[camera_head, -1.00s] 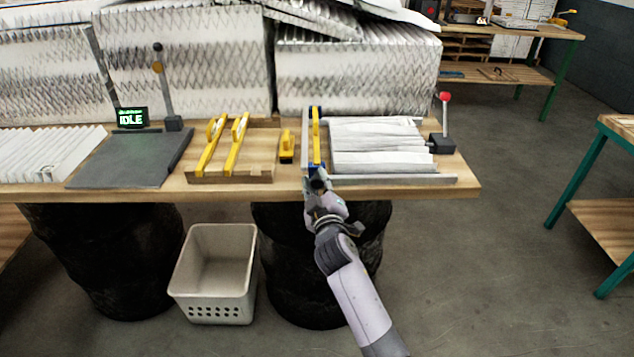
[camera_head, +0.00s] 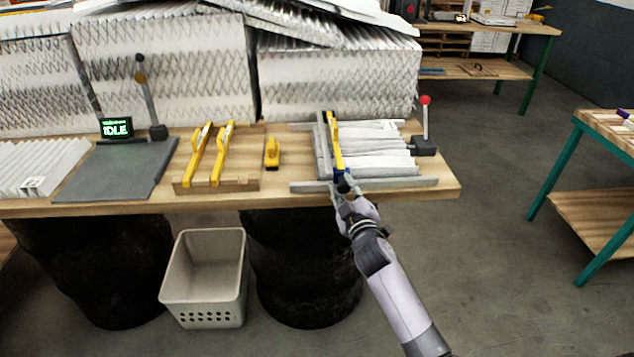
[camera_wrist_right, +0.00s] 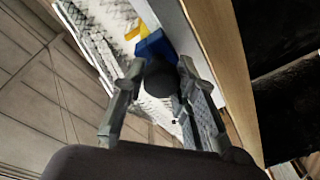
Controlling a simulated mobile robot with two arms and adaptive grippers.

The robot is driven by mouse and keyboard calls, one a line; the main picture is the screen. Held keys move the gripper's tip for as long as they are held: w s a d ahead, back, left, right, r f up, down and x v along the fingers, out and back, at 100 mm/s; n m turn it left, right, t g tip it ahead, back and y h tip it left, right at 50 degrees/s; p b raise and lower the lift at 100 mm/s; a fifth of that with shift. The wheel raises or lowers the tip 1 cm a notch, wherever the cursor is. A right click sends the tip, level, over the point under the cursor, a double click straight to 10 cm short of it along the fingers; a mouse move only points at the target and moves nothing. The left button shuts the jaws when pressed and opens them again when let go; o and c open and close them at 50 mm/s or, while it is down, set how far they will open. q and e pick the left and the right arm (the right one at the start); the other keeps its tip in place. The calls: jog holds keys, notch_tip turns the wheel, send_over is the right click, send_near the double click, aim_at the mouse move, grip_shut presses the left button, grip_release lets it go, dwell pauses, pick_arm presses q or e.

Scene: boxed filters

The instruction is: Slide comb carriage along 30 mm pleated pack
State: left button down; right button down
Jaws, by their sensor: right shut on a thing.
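The white pleated pack (camera_head: 384,150) lies between metal rails on the right part of the bench. The comb carriage (camera_head: 336,140), a yellow bar with a grey strip beside it, stands across the pack near its left end. My right gripper (camera_head: 344,186) is at the carriage's front end, at the front rail (camera_head: 400,183). In the right wrist view its fingers (camera_wrist_right: 160,85) are closed around a dark round knob (camera_wrist_right: 160,78) beside a blue block (camera_wrist_right: 155,46). My left gripper is not in view.
A yellow block (camera_head: 272,153) and two yellow combs on a wooden board (camera_head: 215,185) lie left of the pack. A red-knobbed lever (camera_head: 425,125) stands at its right end. Large pleated stacks (camera_head: 340,80) close off the back. A bin (camera_head: 205,280) stands below.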

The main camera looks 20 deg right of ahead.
jog(key=s+d, duration=0.2)
jog(key=d, duration=0.5)
jog(key=s+d+p, duration=0.1)
jog(key=s+d, duration=0.1)
jog(key=d, duration=0.5)
jog(key=s+d, duration=0.2)
jog(key=d, duration=0.5)
jog(key=shift+s+d+p, duration=0.15)
jog(key=shift+d+p, duration=0.2)
jog(key=shift+d, duration=0.05)
jog(key=c, duration=1.3)
grip_release()
jog(key=shift+s, duration=0.1)
jog(key=s, duration=0.4)
jog(key=s+a, duration=0.1)
jog(key=s, duration=0.6)
jog(key=shift+s+a, duration=0.35)
jog(key=shift+s, duration=0.05)
jog(key=shift+f, duration=0.15)
